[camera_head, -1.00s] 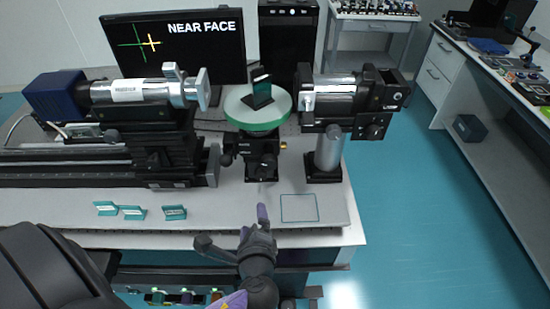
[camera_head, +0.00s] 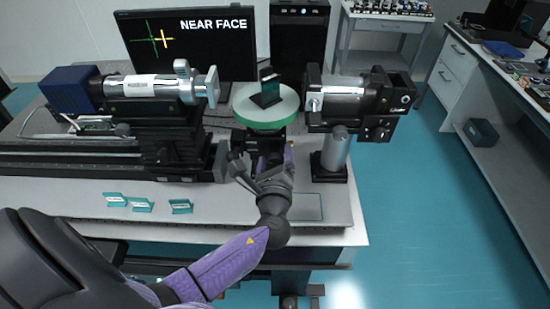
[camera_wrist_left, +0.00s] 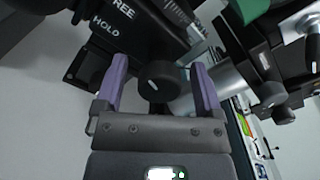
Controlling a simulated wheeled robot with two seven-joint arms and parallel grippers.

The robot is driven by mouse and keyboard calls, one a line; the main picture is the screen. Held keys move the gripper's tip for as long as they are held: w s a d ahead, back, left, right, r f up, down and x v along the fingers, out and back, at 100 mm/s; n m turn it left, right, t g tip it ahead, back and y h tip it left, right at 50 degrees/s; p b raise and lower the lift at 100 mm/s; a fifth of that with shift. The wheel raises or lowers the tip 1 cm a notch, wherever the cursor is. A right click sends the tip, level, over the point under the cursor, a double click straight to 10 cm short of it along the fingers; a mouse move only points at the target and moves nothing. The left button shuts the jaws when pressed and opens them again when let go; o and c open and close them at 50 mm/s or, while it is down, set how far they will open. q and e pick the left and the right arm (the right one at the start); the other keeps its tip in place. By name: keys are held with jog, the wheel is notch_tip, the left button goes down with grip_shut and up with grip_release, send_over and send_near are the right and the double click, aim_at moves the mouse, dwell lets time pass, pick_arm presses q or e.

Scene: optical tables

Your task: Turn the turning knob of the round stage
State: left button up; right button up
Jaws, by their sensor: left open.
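The round stage (camera_head: 265,118) has a pale green disc top and a black base, with a small dark block (camera_head: 266,87) standing on the disc. In the left wrist view a black turning knob (camera_wrist_left: 158,82) with a white mark shows on the dark stage body. My left gripper (camera_head: 264,161) is in front of the stage base and hides most of it in the head view. In the left wrist view its purple fingers (camera_wrist_left: 160,70) are open, one on each side of the knob, with gaps visible. My right gripper is not in view.
A cylindrical instrument (camera_head: 150,88) on a rail stands left of the stage; another (camera_head: 345,100) on a post stands right. Small teal labelled plates (camera_head: 142,205) lie on the table front left. A monitor (camera_head: 190,48) reading NEAR FACE stands behind.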

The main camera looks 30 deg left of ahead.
pick_arm(q)
grip_shut()
jog(key=n+b, duration=0.2)
jog(key=n, duration=0.1)
jog(key=shift+f+b, duration=0.3)
jog(key=shift+r+n, duration=0.15)
jog(key=shift+n, duration=0.35)
jog(key=shift+r, duration=0.1)
grip_release()
jog(key=v, duration=1)
